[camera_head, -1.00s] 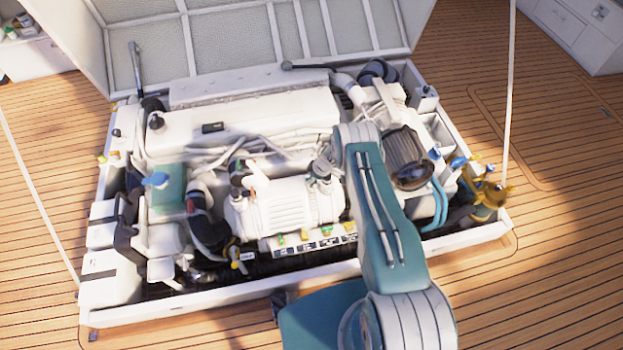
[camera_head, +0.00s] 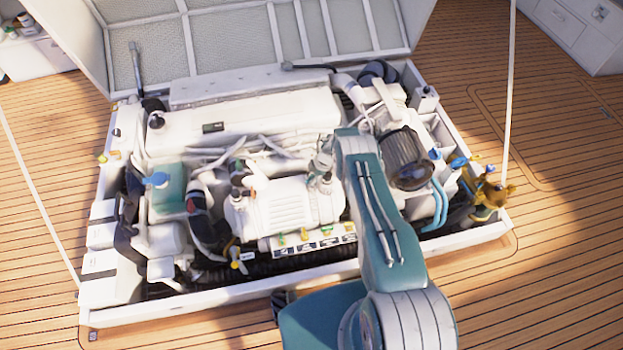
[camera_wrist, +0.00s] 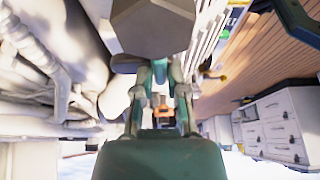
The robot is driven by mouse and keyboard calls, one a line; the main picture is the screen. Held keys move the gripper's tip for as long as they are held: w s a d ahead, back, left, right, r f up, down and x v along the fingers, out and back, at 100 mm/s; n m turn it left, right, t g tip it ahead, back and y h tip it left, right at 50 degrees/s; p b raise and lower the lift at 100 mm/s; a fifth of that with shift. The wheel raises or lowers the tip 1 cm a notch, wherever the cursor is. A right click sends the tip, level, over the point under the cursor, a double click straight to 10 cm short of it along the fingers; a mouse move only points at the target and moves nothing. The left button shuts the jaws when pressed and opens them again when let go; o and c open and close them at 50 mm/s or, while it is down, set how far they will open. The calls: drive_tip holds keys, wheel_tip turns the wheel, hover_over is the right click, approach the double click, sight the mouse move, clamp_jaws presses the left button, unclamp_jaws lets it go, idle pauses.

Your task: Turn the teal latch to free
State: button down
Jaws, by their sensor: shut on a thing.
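In the wrist view my gripper (camera_wrist: 160,75) is dark teal, with its two fingers close together. A large grey faceted piece (camera_wrist: 152,28) lies right at the fingertips, and the fingers appear shut on it. An orange part (camera_wrist: 163,112) shows between the finger bases. I cannot single out the teal latch; the teal near the fingertips blends with the fingers. A teal box (camera_head: 170,190) with a blue handle (camera_head: 156,179) on top stands at the engine's left, apart from my arm.
The white engine (camera_head: 285,205) fills the open hatch, with its lid (camera_head: 250,40) raised behind. A black ribbed cap (camera_head: 408,160) and blue hoses (camera_head: 439,205) are close right of my arm. Brass valves (camera_head: 490,192) stand at the right rim. The wooden deck (camera_head: 560,220) is clear.

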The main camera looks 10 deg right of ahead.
drive_tip(key=shift+d, duration=0.2)
drive_tip(key=c, duration=0.7)
unclamp_jaws()
drive_tip(key=shift+r, duration=0.2)
drive_tip(key=v, duration=1.1)
drive_tip(key=shift+d+r, duration=0.15)
drive_tip(key=shift+d, duration=0.1)
drive_tip(key=shift+w, duration=0.15)
